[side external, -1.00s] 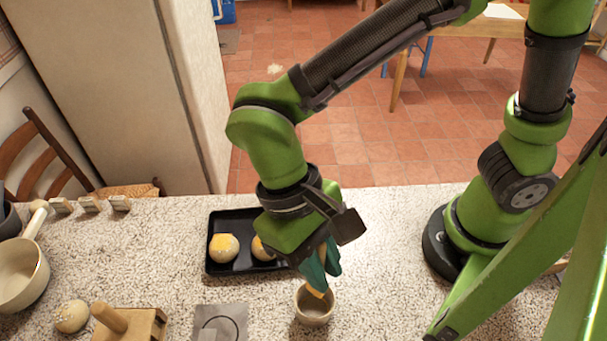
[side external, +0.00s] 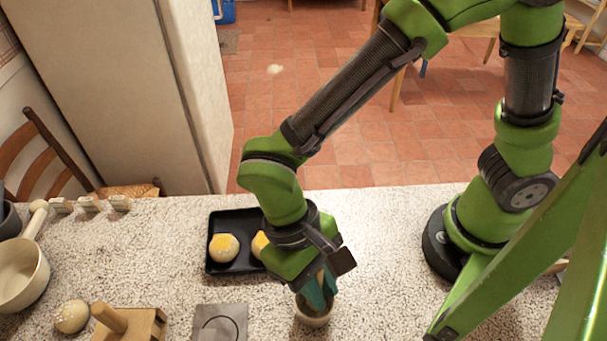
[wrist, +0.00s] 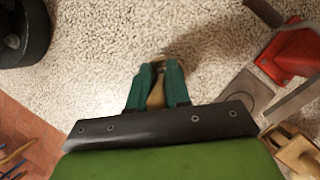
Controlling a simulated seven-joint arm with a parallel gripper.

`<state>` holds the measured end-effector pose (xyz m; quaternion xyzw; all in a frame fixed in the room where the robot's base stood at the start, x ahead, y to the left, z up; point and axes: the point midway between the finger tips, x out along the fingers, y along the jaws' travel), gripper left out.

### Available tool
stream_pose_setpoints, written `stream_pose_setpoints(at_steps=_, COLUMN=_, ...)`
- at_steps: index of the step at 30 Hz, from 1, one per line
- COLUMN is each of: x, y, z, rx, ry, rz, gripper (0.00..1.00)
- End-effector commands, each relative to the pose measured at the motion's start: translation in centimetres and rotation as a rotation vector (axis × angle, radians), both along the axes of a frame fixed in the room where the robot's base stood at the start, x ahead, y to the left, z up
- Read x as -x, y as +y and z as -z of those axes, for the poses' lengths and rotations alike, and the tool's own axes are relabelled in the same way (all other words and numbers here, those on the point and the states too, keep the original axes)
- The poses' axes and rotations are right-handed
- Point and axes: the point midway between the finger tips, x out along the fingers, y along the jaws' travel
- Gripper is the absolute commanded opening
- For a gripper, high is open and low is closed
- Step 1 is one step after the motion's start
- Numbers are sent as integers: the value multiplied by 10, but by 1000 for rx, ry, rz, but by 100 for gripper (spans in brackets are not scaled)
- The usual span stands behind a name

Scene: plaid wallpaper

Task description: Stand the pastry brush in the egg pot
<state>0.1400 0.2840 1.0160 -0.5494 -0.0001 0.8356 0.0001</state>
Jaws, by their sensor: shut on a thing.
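My gripper (side external: 318,296) points down with its teal fingers at the mouth of the egg pot (side external: 313,319), a small beige cup on the speckled counter. In the wrist view, my gripper (wrist: 158,72) is shut on the wooden handle of the pastry brush (wrist: 156,95). The brush's lower end is hidden by the fingers and the pot. The fingertips overlap the pot's rim in the side view; I cannot tell whether they touch it. Little of the pot shows past the fingers in the wrist view.
A black tray (side external: 215,262) with yellow-topped buns stands behind the pot, partly hidden by my gripper. A grey square plate (side external: 220,322) lies left of the pot. Further left are a wooden block with a handle (side external: 130,325), a bun (side external: 72,316) and a saucepan (side external: 22,275). Counter right of the pot is clear.

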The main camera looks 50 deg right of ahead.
Motion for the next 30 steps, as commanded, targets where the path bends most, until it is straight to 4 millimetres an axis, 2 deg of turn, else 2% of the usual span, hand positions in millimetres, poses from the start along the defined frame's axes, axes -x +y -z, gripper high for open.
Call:
stream_pose_setpoints(at_steps=7, x=0, y=0, z=0, rx=0, ry=0, rz=0, gripper=0)
stream_pose_setpoints(at_steps=8, x=0, y=0, z=0, rx=0, ry=0, rz=0, gripper=19)
stream_pose_setpoints(at_steps=12, x=0, y=0, z=0, rx=0, ry=0, rz=0, gripper=40)
stream_pose_setpoints(at_steps=14, x=0, y=0, z=0, rx=0, ry=0, rz=0, gripper=47)
stream_pose_setpoints(at_steps=23, x=-1, y=0, z=-1, rx=0, ry=0, rz=0, gripper=47)
stream_pose_setpoints(at_steps=26, x=-4, y=1, z=-8, rx=-2, ry=-3, rz=1, gripper=47)
stream_pose_setpoints(at_steps=30, x=-15, y=1, z=-31, rx=-4, ry=-4, rz=3, gripper=47)
